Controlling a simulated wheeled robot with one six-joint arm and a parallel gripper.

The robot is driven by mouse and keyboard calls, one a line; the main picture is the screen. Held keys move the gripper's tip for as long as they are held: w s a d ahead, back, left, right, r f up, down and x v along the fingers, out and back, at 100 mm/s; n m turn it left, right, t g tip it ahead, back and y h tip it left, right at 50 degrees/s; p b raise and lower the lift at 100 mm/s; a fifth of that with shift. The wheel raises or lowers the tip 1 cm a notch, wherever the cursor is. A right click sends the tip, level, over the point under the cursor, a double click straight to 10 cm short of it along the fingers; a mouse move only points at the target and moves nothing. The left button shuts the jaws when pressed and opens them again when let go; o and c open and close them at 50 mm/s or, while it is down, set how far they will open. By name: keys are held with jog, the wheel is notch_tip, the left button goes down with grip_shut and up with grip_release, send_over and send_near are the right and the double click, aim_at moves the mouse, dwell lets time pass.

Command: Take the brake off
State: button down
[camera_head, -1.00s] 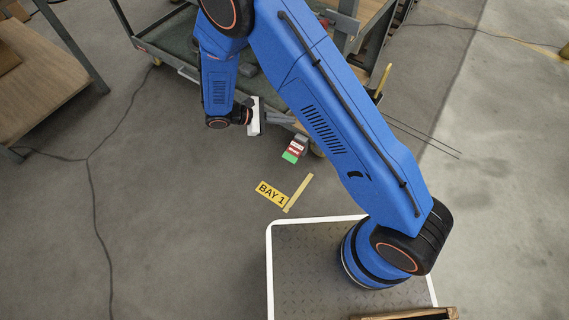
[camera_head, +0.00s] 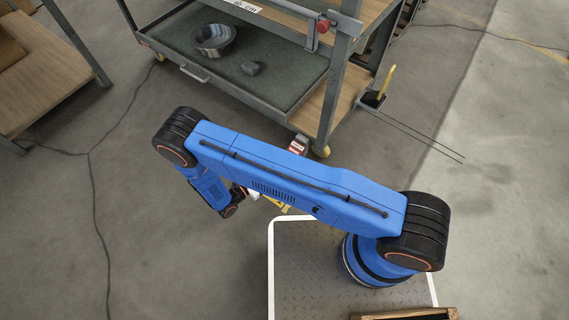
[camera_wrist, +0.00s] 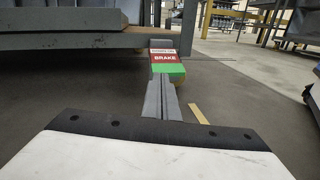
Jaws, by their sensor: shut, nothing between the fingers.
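The brake pedal at the foot of the rack shows in the head view (camera_head: 298,144), partly covered by my arm.
A yellow caster (camera_head: 322,152) is beside the brake. A wooden table (camera_head: 45,85) stands left. Floor between is clear apart from a cable.

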aim_at(294, 152)
jog(key=s+f+n+t, duration=0.1)
jog(key=f, duration=0.1)
jog(key=s+f+n+t+y, duration=0.1)
jog(key=f, duration=0.2)
jog(key=s+f+n+t+y, duration=0.1)
jog(key=f, duration=0.1)
jog(key=shift+d+f, duration=0.3)
jog(key=shift+d, duration=0.05)
jog(key=shift+w+d+f, duration=0.1)
jog(key=x, duration=0.9)
jog(key=shift+w+d, duration=0.15)
jog(key=shift+w, duration=0.1)
jog(key=shift+r, duration=0.4)
jog(key=shift+s+a+r, duration=0.2)
jog(key=shift+s+r, duration=0.05)
jog(key=shift+r, duration=0.5)
jog(key=shift+s+a+r, duration=0.2)
jog(key=shift+s+r, duration=0.1)
jog(key=shift+r, duration=0.5)
jog(key=shift+r, duration=0.1)
